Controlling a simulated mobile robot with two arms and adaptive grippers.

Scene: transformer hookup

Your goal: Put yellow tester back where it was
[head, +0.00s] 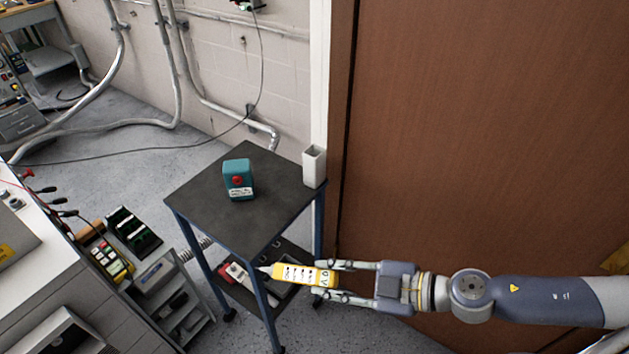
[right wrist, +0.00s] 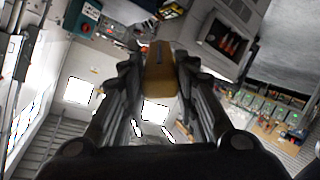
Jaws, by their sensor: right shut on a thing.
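The yellow tester (head: 305,275) has a white tip and a pale label panel with dark marks. My right gripper (head: 335,279) is shut on its right end and holds it level, with the tip pointing left. In the head view it appears in front of the near edge of the small cart (head: 213,205). In the right wrist view the tester (right wrist: 160,78) sits between the two fingers (right wrist: 160,85). My left gripper is in neither view.
On the cart's dark top stand a teal box with a red button (head: 238,179) and, at the right corner, a white open holder (head: 314,166). The lower shelf holds a red and white item (head: 236,274). A brown door (head: 480,130) is behind my right arm. A white bench is at left.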

